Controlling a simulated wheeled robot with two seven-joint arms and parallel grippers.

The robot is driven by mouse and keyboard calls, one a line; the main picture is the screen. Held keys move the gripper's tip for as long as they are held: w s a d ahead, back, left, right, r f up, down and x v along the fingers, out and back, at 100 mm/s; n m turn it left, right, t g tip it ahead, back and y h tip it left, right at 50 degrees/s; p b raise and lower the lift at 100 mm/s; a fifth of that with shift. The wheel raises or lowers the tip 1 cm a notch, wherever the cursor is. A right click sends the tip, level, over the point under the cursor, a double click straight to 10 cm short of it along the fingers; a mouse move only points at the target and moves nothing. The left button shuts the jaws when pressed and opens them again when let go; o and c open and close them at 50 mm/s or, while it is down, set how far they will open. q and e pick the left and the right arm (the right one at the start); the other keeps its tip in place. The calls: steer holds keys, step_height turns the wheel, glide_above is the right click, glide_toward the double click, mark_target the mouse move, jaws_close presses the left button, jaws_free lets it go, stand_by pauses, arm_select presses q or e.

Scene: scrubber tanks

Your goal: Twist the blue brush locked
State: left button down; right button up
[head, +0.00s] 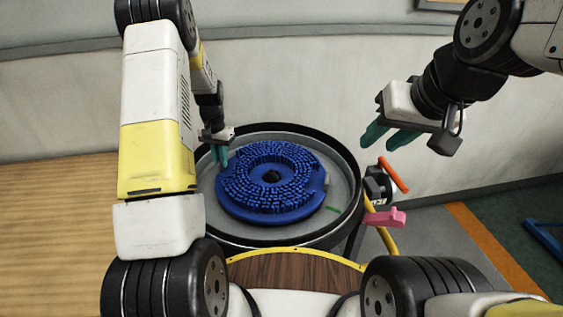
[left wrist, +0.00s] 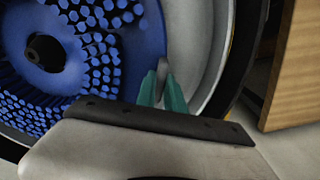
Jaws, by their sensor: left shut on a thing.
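The round blue brush (head: 271,181), with several rings of bristles and a dark centre hub (head: 272,177), lies inside a grey round tank with a black rim (head: 349,222). My left gripper (head: 222,158) is at the brush's upper-left edge. In the left wrist view its teal fingers (left wrist: 162,88) are shut on a small grey tab (left wrist: 161,75) at the brush's edge. My right gripper (head: 384,146) is open and empty, above and right of the tank.
A black fitting with an orange-red handle (head: 393,174) and a pink piece (head: 384,218) sit just right of the tank rim. A pale wall (head: 300,70) stands behind. A wooden surface (head: 60,220) is at the left. Air above the brush's middle is clear.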

arm_select(q)
steer(key=shift+w+d+m, duration=0.2)
steer(key=shift+w+m, duration=0.4)
steer(key=shift+w, duration=0.2)
steer(key=shift+w, duration=0.1)
steer(key=shift+w+d+m, duration=0.25)
steer(key=shift+w+m, duration=0.15)
steer(key=shift+w, duration=0.2)
steer(key=c, duration=1.4)
jaws_free()
steer(key=shift+o, duration=0.2)
step_height(320, 180, up, 8)
steer(key=shift+f, duration=0.15)
